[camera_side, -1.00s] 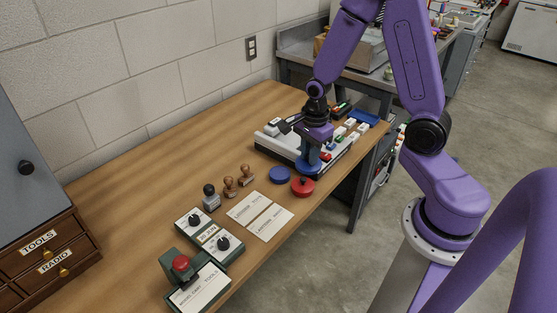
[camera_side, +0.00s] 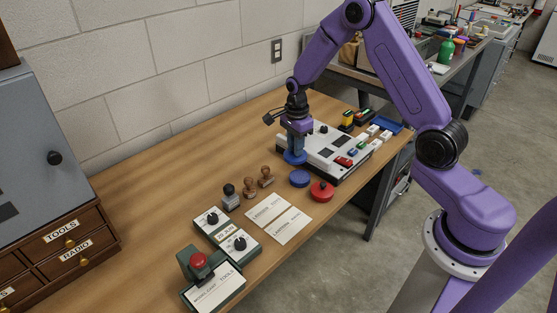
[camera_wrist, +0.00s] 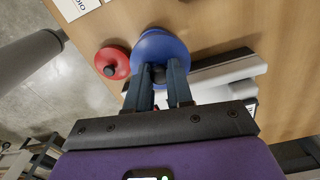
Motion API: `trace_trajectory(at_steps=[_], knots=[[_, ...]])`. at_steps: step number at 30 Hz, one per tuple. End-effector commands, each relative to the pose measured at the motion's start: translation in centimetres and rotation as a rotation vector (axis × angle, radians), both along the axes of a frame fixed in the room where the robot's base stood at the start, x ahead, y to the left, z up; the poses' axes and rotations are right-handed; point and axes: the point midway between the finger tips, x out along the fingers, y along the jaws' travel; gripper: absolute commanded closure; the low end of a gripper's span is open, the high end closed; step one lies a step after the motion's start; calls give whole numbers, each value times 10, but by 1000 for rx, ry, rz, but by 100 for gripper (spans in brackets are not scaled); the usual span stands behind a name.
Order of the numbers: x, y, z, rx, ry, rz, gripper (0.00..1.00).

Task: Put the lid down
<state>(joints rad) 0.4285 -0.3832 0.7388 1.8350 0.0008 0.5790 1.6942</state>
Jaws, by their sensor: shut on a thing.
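My gripper (camera_side: 297,146) is shut on the knob of a blue lid (camera_side: 293,158), with its fingers pointing down. In the wrist view the blue lid (camera_wrist: 160,47) spans both fingertips, and the dark knob sits between the fingers (camera_wrist: 157,78). The held lid is at the left end of the white device; whether it touches the table is unclear. A second round blue piece (camera_side: 299,178) lies on the table in front of it. A red lid (camera_side: 321,191) with a black knob sits beside that piece, and also shows in the wrist view (camera_wrist: 112,62).
The white device (camera_side: 330,148) with coloured blocks is close on the right. Stamps (camera_side: 250,186), cards (camera_side: 278,218) and knob boxes (camera_side: 227,231) lie toward the front. A drawer cabinet (camera_side: 50,235) stands at left. The table between the held lid and the wall is clear.

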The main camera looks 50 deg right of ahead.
Motion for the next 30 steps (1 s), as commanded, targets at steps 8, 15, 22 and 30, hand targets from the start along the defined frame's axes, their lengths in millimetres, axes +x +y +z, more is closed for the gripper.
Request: trace_trajectory(at_steps=[8, 15, 22, 30], knots=[[40, -6, -23, 0, 2, 0, 100], [66, -10, -56, 0, 1, 0, 100], [79, -12, -69, 0, 0, 0, 100], [83, -13, -94, 0, 2, -1, 100]])
